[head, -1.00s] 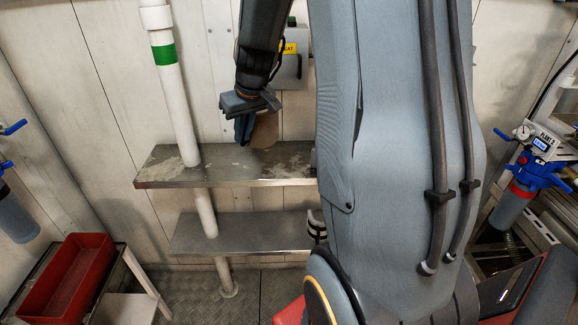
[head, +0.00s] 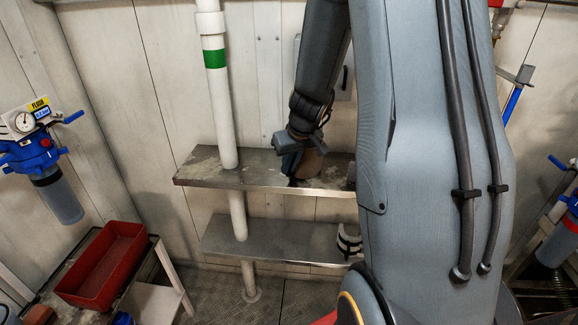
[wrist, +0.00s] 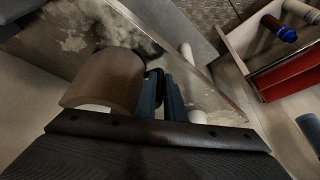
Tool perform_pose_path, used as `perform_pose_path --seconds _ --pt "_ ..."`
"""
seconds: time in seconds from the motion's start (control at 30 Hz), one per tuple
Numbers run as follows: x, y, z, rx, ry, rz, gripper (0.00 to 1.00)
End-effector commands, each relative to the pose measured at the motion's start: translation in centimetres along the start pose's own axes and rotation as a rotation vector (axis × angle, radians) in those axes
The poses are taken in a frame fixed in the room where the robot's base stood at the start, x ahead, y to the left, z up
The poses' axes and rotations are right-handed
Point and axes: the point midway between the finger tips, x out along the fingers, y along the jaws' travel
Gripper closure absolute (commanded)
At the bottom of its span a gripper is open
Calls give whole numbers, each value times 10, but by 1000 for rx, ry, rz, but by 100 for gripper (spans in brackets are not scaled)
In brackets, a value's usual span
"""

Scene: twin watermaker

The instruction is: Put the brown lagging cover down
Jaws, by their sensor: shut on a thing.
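The brown lagging cover (head: 310,164) is a curved, half-round shell. In the wrist view it fills the left of centre (wrist: 106,80), with its curved side showing. My arm hides the shelf's right end.
A white pipe with a green band (head: 216,100) rises through the shelf's left part. A lower shelf (head: 265,238) is below, with a black-and-white item (head: 348,242) at its right. A red tray (head: 103,265) stands at the lower left. The upper shelf's left part is clear.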

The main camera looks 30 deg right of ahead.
Motion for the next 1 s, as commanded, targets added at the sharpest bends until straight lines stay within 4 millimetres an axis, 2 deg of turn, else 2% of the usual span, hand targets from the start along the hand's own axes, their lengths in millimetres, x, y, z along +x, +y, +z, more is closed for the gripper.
perform_pose_path --seconds 0.3,0.33,0.43,0.87,1.0 --pt "3 0 0 0 1 0 100" --pt "3 0 1 0 0 0 89" --pt "2 0 1 0 0 0 72" --pt "-2 0 0 0 0 0 72" --pt "-22 0 -1 -2 3 0 72"
